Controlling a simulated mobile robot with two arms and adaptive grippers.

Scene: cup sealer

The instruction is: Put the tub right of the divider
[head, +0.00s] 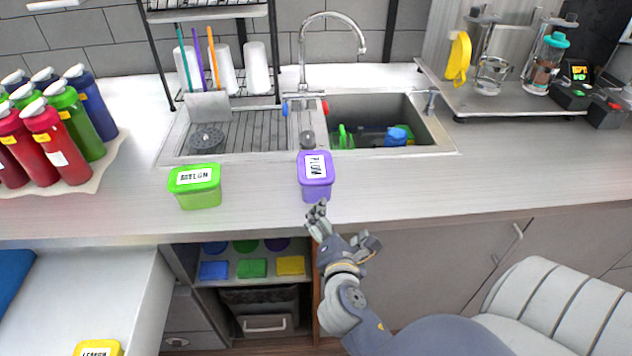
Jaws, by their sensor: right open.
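A purple tub labelled PLUM (316,180) stands upright near the counter's front edge, below the sink. A green tub labelled MELON (197,190) stands to its left on the counter. A yellow tub labelled LEMON (98,348) is partly cut off at the bottom left. My right gripper (344,227) is open and empty, just in front of and below the purple tub; one finger reaches close to its base, and I cannot tell whether they touch. A brown upright panel (317,290) edges the open cupboard; I cannot tell whether it is the divider. My left gripper is out of view.
The sink basin (375,108) and faucet (331,20) lie behind the purple tub. Colourful bottles (60,135) crowd the left on a tray. The cupboard shelf (258,283) holds several coloured items. The counter right of the purple tub (480,180) is clear.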

